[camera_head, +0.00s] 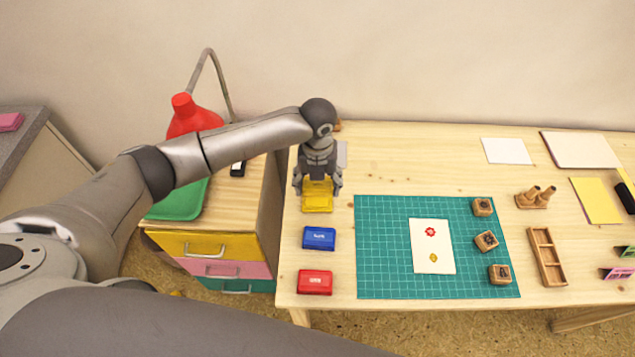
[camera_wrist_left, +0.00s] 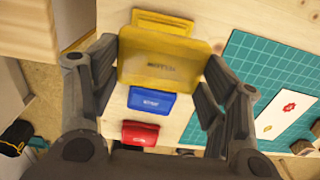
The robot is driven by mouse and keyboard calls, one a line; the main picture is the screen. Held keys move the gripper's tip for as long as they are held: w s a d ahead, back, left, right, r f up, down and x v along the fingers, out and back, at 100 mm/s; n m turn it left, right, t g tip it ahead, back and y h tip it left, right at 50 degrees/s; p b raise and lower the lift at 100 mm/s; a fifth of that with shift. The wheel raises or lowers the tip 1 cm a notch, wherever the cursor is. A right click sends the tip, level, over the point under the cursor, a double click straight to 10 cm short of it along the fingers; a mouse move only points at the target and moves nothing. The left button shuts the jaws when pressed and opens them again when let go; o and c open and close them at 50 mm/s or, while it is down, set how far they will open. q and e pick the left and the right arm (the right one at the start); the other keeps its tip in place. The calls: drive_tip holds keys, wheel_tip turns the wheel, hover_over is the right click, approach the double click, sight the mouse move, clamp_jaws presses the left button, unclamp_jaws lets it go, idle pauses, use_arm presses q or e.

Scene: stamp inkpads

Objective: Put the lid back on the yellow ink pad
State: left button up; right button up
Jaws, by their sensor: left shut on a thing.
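My left gripper (camera_head: 318,187) points down at the left side of the table. It is shut on the yellow lid (camera_wrist_left: 165,62), which shows large between the fingers in the left wrist view, with lettering on its face. The yellow ink pad (camera_wrist_left: 163,18) shows partly beyond the lid, which covers the rest of it. In the head view yellow shows between and just below the fingers (camera_head: 318,204). The lid appears above the pad; I cannot tell whether they touch. My right gripper is not in view.
A blue ink pad (camera_head: 319,238) and a red ink pad (camera_head: 315,282) lie in line toward the table's front edge. A green cutting mat (camera_head: 385,270) with a stamped card (camera_head: 432,246) and wooden stamps (camera_head: 486,241) lies to the right. A drawer cabinet (camera_head: 222,249) stands left.

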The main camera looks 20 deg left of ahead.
sight(317, 202)
use_arm(q)
drive_tip(key=shift+a+r+p, duration=0.1)
drive_tip(key=shift+p, duration=0.35)
drive_tip(key=shift+f+b, duration=0.45)
drive_tip(key=shift+f, duration=0.3)
drive_tip(key=shift+f+b, duration=1.05)
drive_tip(key=shift+f, duration=1.15)
drive_tip(key=shift+p, duration=0.4)
drive_tip(key=shift+f, duration=0.3)
drive_tip(key=shift+f, duration=0.2)
